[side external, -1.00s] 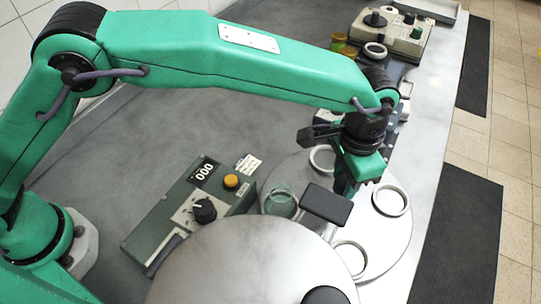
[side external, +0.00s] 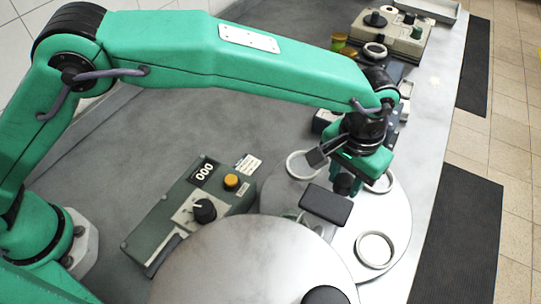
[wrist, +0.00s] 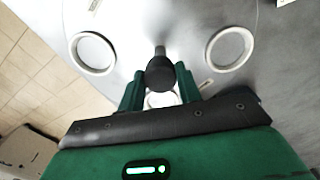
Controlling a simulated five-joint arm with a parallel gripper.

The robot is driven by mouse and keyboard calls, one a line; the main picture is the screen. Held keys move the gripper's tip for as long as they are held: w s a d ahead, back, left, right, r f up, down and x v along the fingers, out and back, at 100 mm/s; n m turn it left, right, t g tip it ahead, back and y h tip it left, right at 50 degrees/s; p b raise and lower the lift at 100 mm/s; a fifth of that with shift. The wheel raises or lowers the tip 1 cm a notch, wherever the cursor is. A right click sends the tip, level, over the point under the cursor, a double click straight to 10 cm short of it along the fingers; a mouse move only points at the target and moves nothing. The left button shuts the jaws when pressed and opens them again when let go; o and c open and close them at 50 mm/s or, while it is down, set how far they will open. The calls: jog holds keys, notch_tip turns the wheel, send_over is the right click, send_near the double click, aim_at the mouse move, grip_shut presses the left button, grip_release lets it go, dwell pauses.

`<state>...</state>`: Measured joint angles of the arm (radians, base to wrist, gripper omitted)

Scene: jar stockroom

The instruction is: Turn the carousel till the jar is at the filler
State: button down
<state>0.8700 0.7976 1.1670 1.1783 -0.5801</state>
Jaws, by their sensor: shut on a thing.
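The carousel (side external: 345,236) is a pale grey disc with white ring seats, such as the front-right one (side external: 375,250) and the back-left one (side external: 302,164). My gripper (side external: 345,184) is over the carousel's middle. In the wrist view, its green fingers are closed around a black knob (wrist: 160,74). The greenish glass jar (side external: 291,216) is mostly hidden at the carousel's left, behind a black block (side external: 326,205) and a large grey round top. I cannot tell which part is the filler.
The large round grey top (side external: 250,262) fills the front. A green control box (side external: 190,212) with a dial and yellow button stands left of the carousel. Another device (side external: 393,37) stands at the back right. Bare bench lies behind the control box.

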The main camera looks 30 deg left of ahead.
jog(key=shift+w+r+n, duration=0.15)
jog(key=shift+n, duration=2.65)
jog(key=c, duration=1)
grip_release()
jog(key=shift+o, duration=0.2)
jog(key=shift+r, duration=3.85)
